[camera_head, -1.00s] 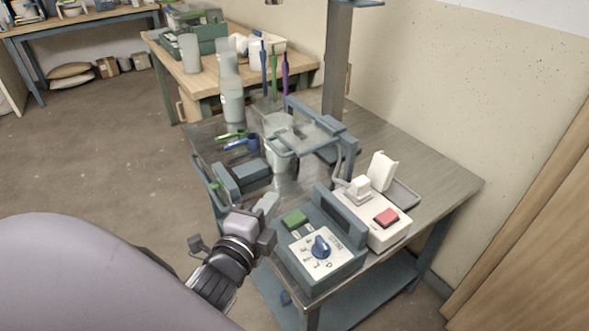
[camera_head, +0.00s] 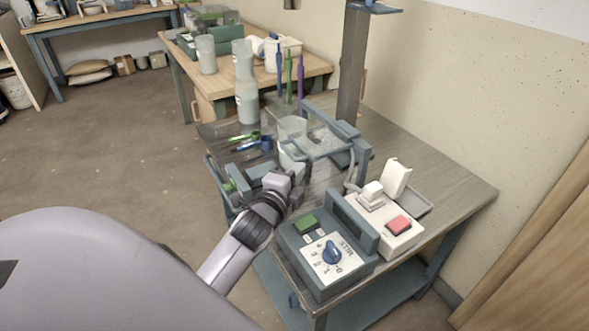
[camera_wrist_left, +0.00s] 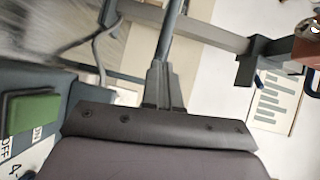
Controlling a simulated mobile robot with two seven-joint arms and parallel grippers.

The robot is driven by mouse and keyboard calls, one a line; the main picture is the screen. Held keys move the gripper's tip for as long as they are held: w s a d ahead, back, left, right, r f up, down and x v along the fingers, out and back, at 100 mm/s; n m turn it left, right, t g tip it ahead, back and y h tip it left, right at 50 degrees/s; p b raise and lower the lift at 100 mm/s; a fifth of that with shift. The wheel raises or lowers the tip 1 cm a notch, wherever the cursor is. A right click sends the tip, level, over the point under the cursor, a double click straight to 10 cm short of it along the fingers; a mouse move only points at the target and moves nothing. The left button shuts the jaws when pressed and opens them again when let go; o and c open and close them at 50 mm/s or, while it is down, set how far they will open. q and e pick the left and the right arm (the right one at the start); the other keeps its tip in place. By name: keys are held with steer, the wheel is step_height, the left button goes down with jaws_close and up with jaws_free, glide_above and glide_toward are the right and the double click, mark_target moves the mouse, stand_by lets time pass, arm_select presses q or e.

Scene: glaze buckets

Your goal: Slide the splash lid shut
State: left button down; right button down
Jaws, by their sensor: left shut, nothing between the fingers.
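The splash lid (camera_head: 322,140) is a clear panel in a blue-grey frame, standing over the table beside and partly above a translucent bucket (camera_head: 291,128). My left gripper (camera_head: 299,181) is in front of the bucket, lower and nearer than the lid, between the control box and the blue-grey parts at the left. In the left wrist view its narrow fingers (camera_wrist_left: 162,68) are together and empty. A blue-grey bar (camera_wrist_left: 171,25) lies in line beyond the tips; I cannot tell whether they touch. My right gripper is not in view.
A control box (camera_head: 310,274) with a green button and blue knob stands right of my left arm. A white unit (camera_head: 385,236) with a red button is beside it. Bottles and upright coloured tools stand behind. The table's right side (camera_head: 455,190) is clear.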

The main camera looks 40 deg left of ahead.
arm_select(q)
steer(key=shift+w+a, duration=0.25)
steer(key=shift+a, duration=0.15)
steer(key=w+a, duration=0.5)
steer(key=a, duration=0.7)
steer(key=shift+a+p, duration=0.15)
steer(key=shift+p, duration=0.2)
steer(key=shift+r, duration=0.15)
